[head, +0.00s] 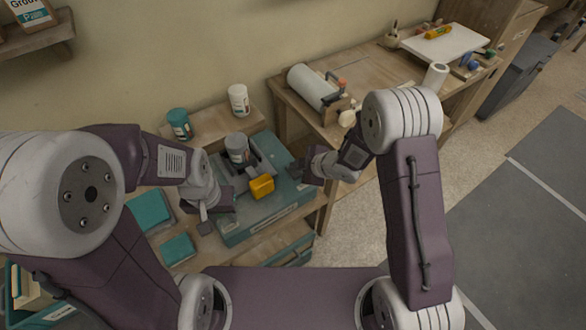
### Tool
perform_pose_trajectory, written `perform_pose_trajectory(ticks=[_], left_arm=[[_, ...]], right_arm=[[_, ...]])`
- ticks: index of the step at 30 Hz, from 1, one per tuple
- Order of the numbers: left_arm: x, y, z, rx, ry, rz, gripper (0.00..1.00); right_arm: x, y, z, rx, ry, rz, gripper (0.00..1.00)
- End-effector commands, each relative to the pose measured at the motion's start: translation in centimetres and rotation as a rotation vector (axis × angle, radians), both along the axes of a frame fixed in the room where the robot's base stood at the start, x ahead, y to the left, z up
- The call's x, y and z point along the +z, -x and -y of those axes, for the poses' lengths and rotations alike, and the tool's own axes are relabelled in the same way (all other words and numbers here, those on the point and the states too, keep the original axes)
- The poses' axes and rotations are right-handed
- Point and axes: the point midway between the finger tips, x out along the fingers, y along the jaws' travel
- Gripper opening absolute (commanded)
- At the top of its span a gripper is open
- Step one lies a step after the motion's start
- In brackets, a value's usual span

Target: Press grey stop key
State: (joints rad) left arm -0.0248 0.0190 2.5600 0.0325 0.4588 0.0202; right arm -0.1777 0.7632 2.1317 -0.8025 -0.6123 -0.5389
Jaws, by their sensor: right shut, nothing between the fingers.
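A teal machine (262,224) sits on the wooden bench below the wall. A grey tin (237,148) stands in its dark holder, and a yellow block-shaped part (262,186) is at its front. I cannot make out a grey stop key; it is too small or hidden. My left gripper (205,222) is over the machine's left front corner, and its fingers are too small to tell open from shut. My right gripper (296,171) is shut and empty at the machine's right side, pointing left towards it. I cannot tell whether either gripper touches it.
A teal tub (179,124) and a white tub (239,100) stand on a ledge behind the machine. Teal flat items (178,249) lie left of it. A second bench (369,75) at the right holds a white roll (312,87). The floor at right is clear.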

Motion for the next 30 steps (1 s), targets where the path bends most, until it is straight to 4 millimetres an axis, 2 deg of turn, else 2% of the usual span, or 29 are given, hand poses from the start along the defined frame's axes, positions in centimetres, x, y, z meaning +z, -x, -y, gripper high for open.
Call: perform_pose_trajectory(ticks=[7, 16, 30], left_arm=[[0.9, 0.0, 0.0, 0.000, 0.000, 0.000, 0.36], [1.0, 0.0, 0.0, 0.000, 0.000, 0.000, 0.36], [6.1, 0.0, 0.0, 0.000, 0.000, 0.000, 0.36]], right_arm=[[0.9, 0.0, 0.0, -0.001, 0.001, -0.002, 0.00], [1.1, 0.0, 0.0, 0.000, 0.001, -0.001, 0.00], [6.8, 0.0, 0.0, 0.001, 0.001, 0.001, 0.00]])
